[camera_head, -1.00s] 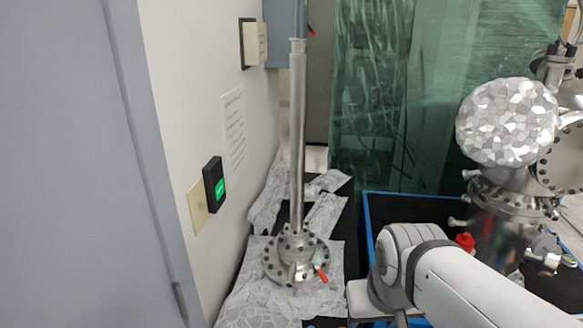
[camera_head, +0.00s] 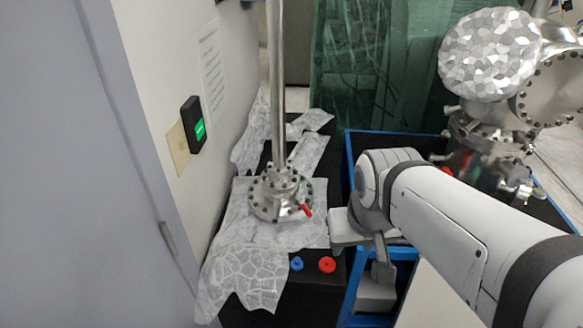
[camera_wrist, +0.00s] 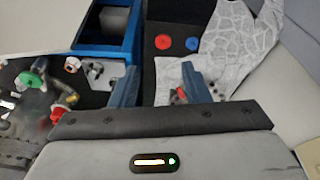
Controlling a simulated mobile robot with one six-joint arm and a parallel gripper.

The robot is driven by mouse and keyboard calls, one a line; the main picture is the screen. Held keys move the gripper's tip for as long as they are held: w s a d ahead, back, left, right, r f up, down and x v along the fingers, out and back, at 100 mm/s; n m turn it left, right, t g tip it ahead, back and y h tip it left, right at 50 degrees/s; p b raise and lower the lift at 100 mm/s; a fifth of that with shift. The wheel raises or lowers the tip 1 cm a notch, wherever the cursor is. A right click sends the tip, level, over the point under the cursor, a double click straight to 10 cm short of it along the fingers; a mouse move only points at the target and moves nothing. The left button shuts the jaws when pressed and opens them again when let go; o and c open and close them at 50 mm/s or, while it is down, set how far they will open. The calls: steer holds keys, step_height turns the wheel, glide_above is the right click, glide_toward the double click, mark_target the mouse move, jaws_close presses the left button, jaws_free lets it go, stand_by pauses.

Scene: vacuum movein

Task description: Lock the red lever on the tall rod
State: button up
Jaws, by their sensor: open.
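The tall rod (camera_head: 276,95) stands upright on a round bolted metal flange (camera_head: 262,203). The red lever (camera_head: 306,211) sticks out at the flange's lower right side, angled down to the right. My gripper (camera_wrist: 160,86) is open and empty in the wrist view. A small red bit (camera_wrist: 181,93) with metal parts shows beside its right finger, partly hidden; it looks like the lever. In the head view my arm comes in from the right, its wrist just right of the flange; my fingers cannot be made out there.
The flange stands on crumpled foil (camera_head: 235,255) over a dark surface. A blue knob (camera_head: 296,264) and a red knob (camera_head: 327,264) lie in front. A blue-edged black cart (camera_head: 347,160) and large metal chamber (camera_head: 490,55) are at right. A wall (camera_head: 150,60) is at left.

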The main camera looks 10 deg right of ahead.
steer(key=shift+w+a+f+b, duration=0.1)
steer(key=shift+w+f+b, duration=0.15)
steer(key=shift+w+b, duration=0.1)
steer(key=shift+c, duration=0.8)
steer(key=w+a+f+b, duration=0.1)
steer(key=w+b, duration=0.1)
steer(key=w, duration=0.1)
steer(key=w+a+f+n+h+b, duration=0.1)
steer(key=w+a+b, duration=0.1)
steer(key=w+b, duration=0.1)
steer(key=w+a+f+h+b, duration=0.1)
steer(key=w+a+b, duration=0.1)
steer(key=shift+w+a+f+n+t+b, duration=0.1)
steer(key=shift+w+f+n+t+b, duration=0.05)
steer(key=shift+w+n+t+b, duration=0.2)
jaws_close()
steer(key=w+a+f+t+h+b, duration=0.1)
steer(key=w+a+t+b, duration=0.1)
steer(key=w+a+b, duration=0.2)
steer(key=w+a+n, duration=0.1)
steer(key=w+a, duration=0.1)
steer(key=a, duration=0.2)
steer(key=shift+w+a+h, duration=0.15)
steer(key=shift+w+h, duration=0.15)
steer(key=shift+w, duration=0.05)
